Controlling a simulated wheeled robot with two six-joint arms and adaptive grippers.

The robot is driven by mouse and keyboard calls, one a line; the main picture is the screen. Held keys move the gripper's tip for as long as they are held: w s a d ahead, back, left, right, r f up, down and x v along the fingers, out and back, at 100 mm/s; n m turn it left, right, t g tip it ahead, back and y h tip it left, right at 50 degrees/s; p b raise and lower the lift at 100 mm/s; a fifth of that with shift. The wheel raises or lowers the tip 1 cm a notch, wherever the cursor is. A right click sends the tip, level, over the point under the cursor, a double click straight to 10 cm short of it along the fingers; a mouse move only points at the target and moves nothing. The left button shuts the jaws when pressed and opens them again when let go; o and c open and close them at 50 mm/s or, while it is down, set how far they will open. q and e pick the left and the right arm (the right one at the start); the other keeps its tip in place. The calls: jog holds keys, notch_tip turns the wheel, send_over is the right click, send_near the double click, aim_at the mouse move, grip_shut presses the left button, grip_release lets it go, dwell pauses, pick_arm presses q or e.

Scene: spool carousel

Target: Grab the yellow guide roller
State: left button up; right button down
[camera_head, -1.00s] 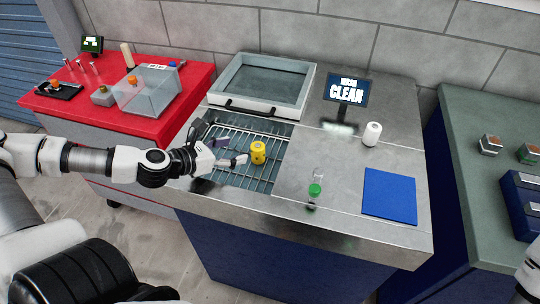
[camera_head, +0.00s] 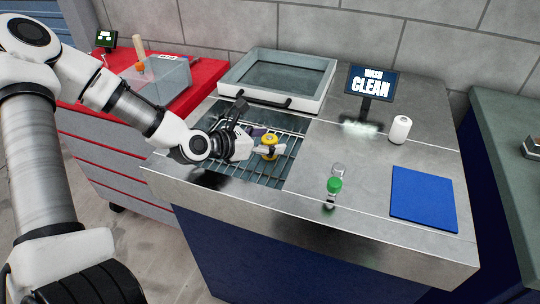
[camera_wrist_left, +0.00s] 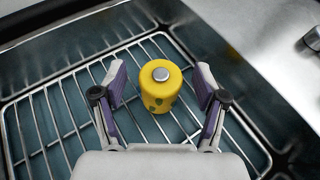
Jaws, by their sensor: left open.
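The yellow guide roller (camera_head: 269,141) stands upright on the wire rack (camera_head: 281,162) in the sink basin. It has a pale metal centre on top and dark spots on its side. In the left wrist view the roller (camera_wrist_left: 160,88) sits between the open fingers of my left gripper (camera_wrist_left: 160,90), with a gap on each side. In the head view my left gripper (camera_head: 262,143) reaches in from the left at the roller, and a finger hides part of its lower body. My right gripper is out of view.
A grey tray (camera_head: 233,89) stands behind the rack. To the right are a sign screen (camera_head: 372,84), a white cylinder (camera_head: 400,130), a green-capped bottle (camera_head: 334,185) and a blue mat (camera_head: 424,196). The steel counter between them has free room.

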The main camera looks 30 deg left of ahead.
pick_arm(q)
jog(key=shift+w+d, duration=0.15)
jog(key=shift+w, duration=0.05)
grip_shut()
